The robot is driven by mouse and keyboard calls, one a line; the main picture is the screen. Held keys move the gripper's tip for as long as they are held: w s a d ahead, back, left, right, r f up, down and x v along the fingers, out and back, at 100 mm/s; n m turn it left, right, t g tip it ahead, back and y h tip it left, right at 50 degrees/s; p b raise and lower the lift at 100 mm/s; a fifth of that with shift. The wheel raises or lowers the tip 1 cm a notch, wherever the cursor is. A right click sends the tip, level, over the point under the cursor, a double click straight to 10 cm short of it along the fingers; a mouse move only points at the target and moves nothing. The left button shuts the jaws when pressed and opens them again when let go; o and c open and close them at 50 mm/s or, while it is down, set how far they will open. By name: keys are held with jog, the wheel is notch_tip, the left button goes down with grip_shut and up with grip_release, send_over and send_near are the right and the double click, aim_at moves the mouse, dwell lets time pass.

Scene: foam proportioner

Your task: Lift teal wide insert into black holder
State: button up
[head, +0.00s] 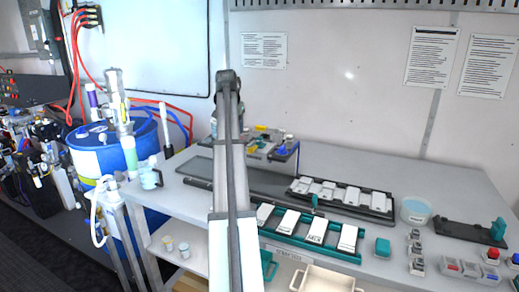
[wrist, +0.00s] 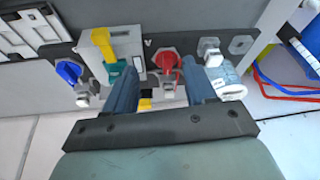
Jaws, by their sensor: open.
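A teal block (head: 382,247) lies on the grey bench right of the teal tray. Another teal piece (head: 497,229) stands upright at the right end of a long black holder (head: 462,231); I cannot tell which is the wide insert. My gripper (wrist: 162,88) is open, its two blue-grey fingers spread in the wrist view. A red-handled valve (wrist: 167,60) shows between the fingers, and I see nothing held. In the head view my arm hides the gripper.
A teal tray (head: 285,239) and a black tray (head: 297,190) hold white cards mid-bench. A clear tub (head: 415,211) and small switch boxes (head: 470,268) stand at right. A blue barrel (head: 103,160) stands left. A yellow-handled valve (wrist: 104,45) is by the left finger.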

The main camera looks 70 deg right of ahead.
jog(key=m+g, duration=0.1)
jog(key=m, duration=0.1)
send_near(259, 137)
jog(key=shift+h, duration=0.3)
jog(key=f, duration=0.4)
jog(key=shift+s+d+f, duration=0.1)
jog(key=shift+d+f, duration=0.2)
jog(key=shift+d, duration=0.05)
jog(key=shift+d+x, duration=0.15)
jog(key=shift+x, duration=1.3)
jog(key=shift+d+x, duration=0.15)
jog(key=shift+x, duration=1.3)
jog(key=shift+r, duration=0.1)
jog(key=shift+c, duration=0.2)
jog(key=c, duration=0.8)
